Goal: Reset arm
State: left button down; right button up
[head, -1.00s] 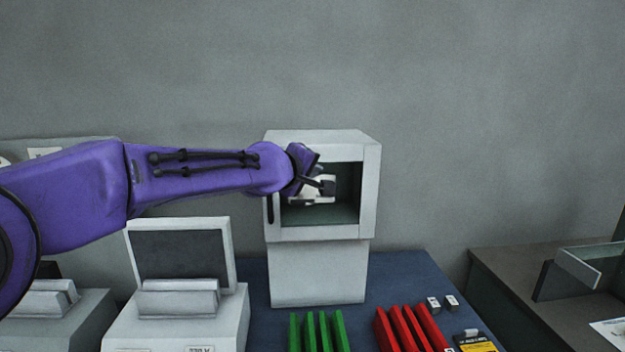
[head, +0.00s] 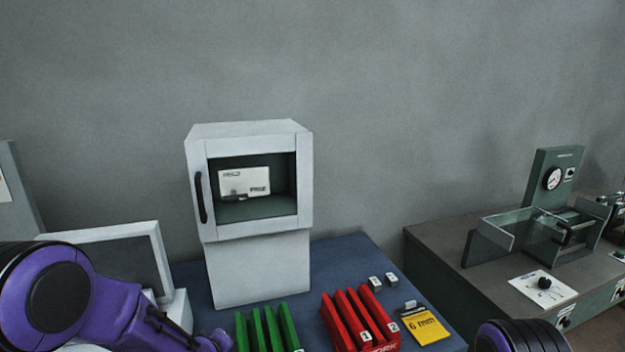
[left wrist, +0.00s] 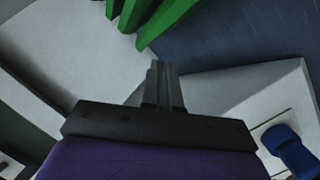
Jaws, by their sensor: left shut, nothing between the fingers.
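My left arm (head: 110,310) is low at the left of the head view, and its gripper lies below the picture edge there. In the left wrist view my left gripper (left wrist: 158,72) is shut and empty. It hangs over pale grey surfaces, close to several green slats (left wrist: 165,15). A part of my right arm (head: 520,338) shows at the bottom right of the head view; its gripper is not in view.
A white cabinet (head: 258,270) with an open-fronted box holds a white card (head: 244,182). Green slats (head: 268,330) and red slats (head: 358,318) stand on the blue mat (head: 345,262). A yellow card (head: 426,326) lies beside them. A bench with a gauge device (head: 553,180) stands right.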

pick_arm(q)
jog(key=s+a+f+m+g+y, duration=0.1)
jog(key=s+a+f+g, duration=0.1)
jog(key=s+f, duration=0.6)
jog(key=s+a+f+g, duration=0.1)
jog(key=s+a+f, duration=0.1)
jog(key=s+f, duration=0.6)
jog(key=s+a+f+m+g+y, duration=0.1)
jog(key=s+a+g, duration=0.1)
jog(key=s, duration=1)
jog(key=s+a+m+g+y, duration=0.1)
jog(key=s+a+g, duration=0.1)
jog(key=s, duration=0.9)
notch_tip(320, 180, down, 15)
jog(key=w+b, duration=0.1)
jog(key=b, duration=1.3)
jog(key=shift+r+t, duration=0.15)
jog(key=shift+t, duration=0.25)
